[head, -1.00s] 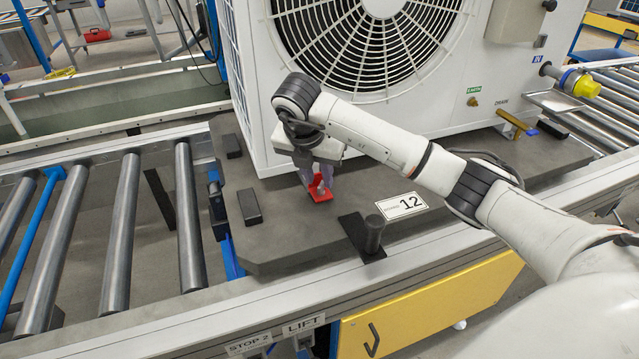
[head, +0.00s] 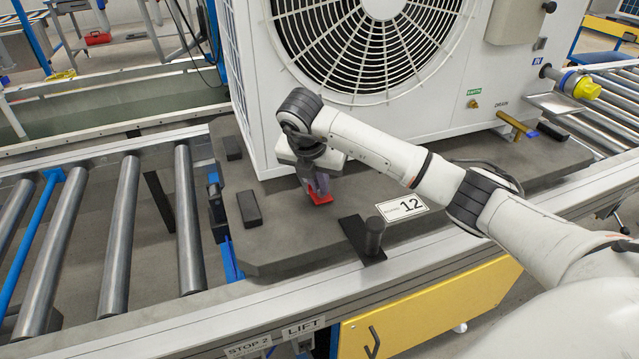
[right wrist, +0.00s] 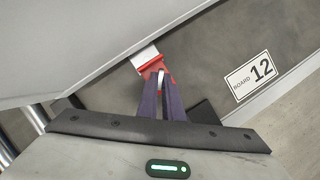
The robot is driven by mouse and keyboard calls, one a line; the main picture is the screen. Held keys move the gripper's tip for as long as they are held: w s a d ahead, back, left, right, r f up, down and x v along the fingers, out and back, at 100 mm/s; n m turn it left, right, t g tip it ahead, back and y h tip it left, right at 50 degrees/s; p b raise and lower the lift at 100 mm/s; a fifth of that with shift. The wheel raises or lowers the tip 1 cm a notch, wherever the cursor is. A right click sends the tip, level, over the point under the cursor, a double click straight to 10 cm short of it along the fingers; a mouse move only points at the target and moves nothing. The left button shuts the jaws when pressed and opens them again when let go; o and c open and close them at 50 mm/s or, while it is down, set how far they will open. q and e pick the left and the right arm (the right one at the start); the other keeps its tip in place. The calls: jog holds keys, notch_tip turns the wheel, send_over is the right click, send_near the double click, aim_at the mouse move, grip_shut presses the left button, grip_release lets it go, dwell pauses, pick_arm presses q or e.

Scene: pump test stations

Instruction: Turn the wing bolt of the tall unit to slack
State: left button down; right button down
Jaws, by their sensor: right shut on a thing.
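The tall unit (head: 262,112) is a white cabinet with a large round fan grille, standing on a dark grey board. At its lower front edge is a red wing bolt (head: 320,198), partly hidden by my gripper. My right gripper (head: 319,186) points down at it, its fingers shut on the red wing. In the right wrist view the fingers (right wrist: 162,88) close around the red wing bolt (right wrist: 149,66), next to a pale plate at the unit's base. My left gripper is not in view.
A label reading 12 (head: 403,207) and a black post on a plate (head: 374,236) are on the board, right of the gripper. A black block (head: 249,207) lies to the left. Rollers (head: 120,235) run left. A yellow-capped pipe (head: 582,87) sticks out at right.

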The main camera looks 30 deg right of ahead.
jog(key=shift+n, duration=0.3)
jog(key=n, duration=0.2)
jog(key=n+y, duration=0.1)
jog(key=n+t+y+b, duration=0.1)
jog(key=n, duration=0.1)
jog(key=shift+s+d+n, duration=0.2)
jog(key=shift+d+n, duration=0.1)
jog(key=n+y, duration=0.1)
jog(key=n, duration=0.3)
jog(key=shift+d+n+t+y, duration=0.2)
jog(key=shift+n+t+y, duration=0.1)
jog(key=shift+t+y, duration=0.1)
jog(key=n+y, duration=0.1)
jog(key=n, duration=0.1)
jog(key=n+y, duration=0.1)
jog(key=n, duration=0.2)
jog(key=shift+d+g, duration=0.2)
jog(key=shift+g, duration=0.1)
jog(key=n+y, duration=0.1)
jog(key=n, duration=0.2)
jog(key=shift+w+d+g, duration=0.1)
jog(key=shift+w+g, duration=0.05)
jog(key=shift+g, duration=0.15)
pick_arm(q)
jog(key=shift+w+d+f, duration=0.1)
pick_arm(e)
jog(key=shift+n, duration=0.6)
jog(key=c, duration=1.9)
grip_release()
